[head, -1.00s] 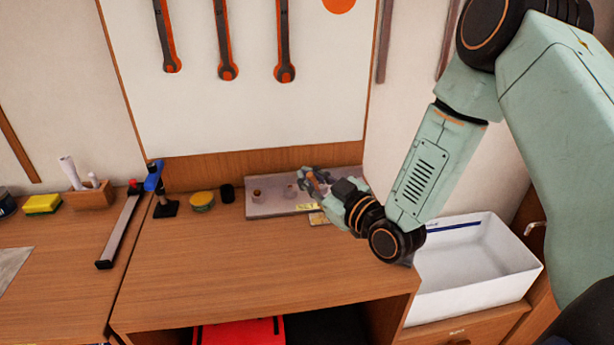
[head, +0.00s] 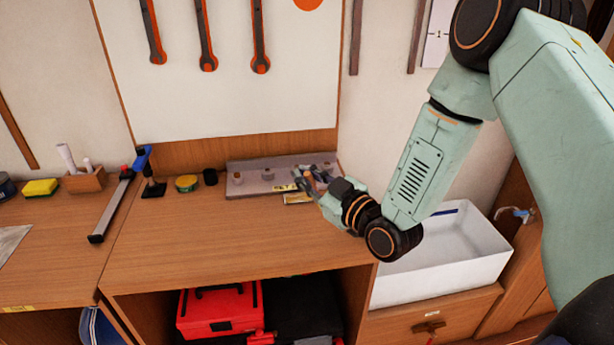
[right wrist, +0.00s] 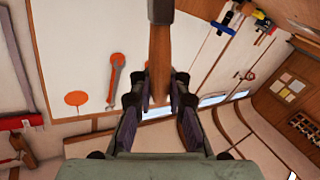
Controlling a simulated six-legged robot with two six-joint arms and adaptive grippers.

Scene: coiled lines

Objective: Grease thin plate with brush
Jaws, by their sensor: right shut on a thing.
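My right gripper (head: 312,178) is shut on the brush, in front of the right end of the grey holder at the back of the bench. In the right wrist view the brush's wooden handle (right wrist: 160,55) runs between both fingers, with a dark grey part (right wrist: 160,10) at its far end, cut off by the frame edge. The bristles cannot be made out. A thin grey plate (head: 10,241) lies flat on the bench at the far left, partly cut off by the frame edge and well apart from the brush. My left gripper is not in view.
The grey holder (head: 262,184) has several round posts. A yellow-topped tin (head: 187,183), a black cup (head: 210,177) and a blue-and-black clamp (head: 149,172) stand left of it. A white basin (head: 440,260) is at right. The middle benchtop (head: 220,240) is clear.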

